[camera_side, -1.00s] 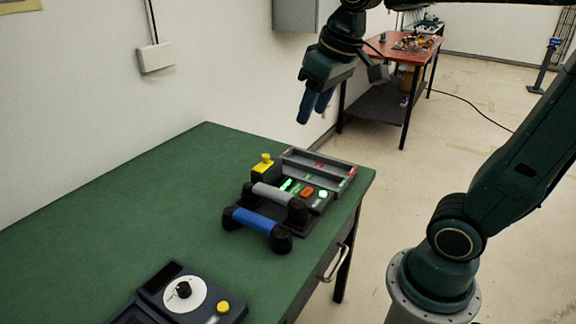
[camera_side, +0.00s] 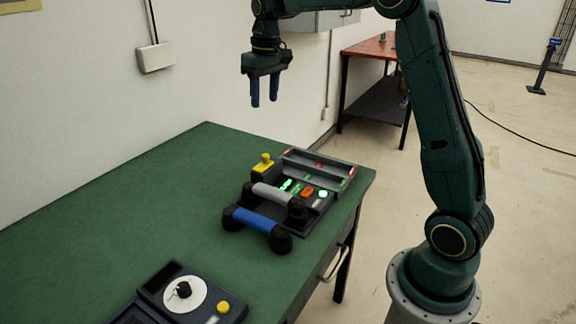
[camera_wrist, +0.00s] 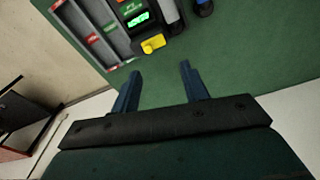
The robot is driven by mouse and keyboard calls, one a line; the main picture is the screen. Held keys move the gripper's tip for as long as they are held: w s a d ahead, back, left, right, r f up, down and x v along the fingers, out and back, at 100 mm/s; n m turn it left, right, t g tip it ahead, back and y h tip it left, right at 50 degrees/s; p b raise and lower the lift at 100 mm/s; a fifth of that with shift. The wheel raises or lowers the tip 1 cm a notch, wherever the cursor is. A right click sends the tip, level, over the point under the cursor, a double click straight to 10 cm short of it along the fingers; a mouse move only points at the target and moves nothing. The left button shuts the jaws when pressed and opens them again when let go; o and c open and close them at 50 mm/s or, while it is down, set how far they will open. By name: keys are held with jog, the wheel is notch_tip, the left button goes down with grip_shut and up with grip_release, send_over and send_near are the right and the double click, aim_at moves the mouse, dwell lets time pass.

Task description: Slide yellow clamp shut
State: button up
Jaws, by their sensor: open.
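The yellow clamp (camera_side: 264,163) stands at the back left corner of a dark phone unit on the green table. In the wrist view the yellow clamp (camera_wrist: 153,43) sits at the unit's edge, just beyond my fingertips. My gripper (camera_side: 264,104) hangs above the table, fingers pointing down, well above the clamp and apart from it. In the wrist view my gripper (camera_wrist: 160,72) has its two blue fingers spread with nothing between them. The clamp's slide position is too small to tell.
A grey tray (camera_side: 320,171) with red and green labels adjoins the unit. A dial box (camera_side: 187,292) stands at the table's near end. The green table (camera_side: 130,205) is bare at left.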

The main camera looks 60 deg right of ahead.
jog(key=g, duration=0.1)
send_over(265, 155)
notch_tip(265, 155, down, 6)
jog(key=shift+m, duration=0.3)
jog(key=shift+d+f, duration=0.1)
jog(key=shift+f, duration=0.05)
notch_tip(265, 155, down, 14)
jog(key=shift+r, duration=0.25)
dwell(0.3)
grip_shut()
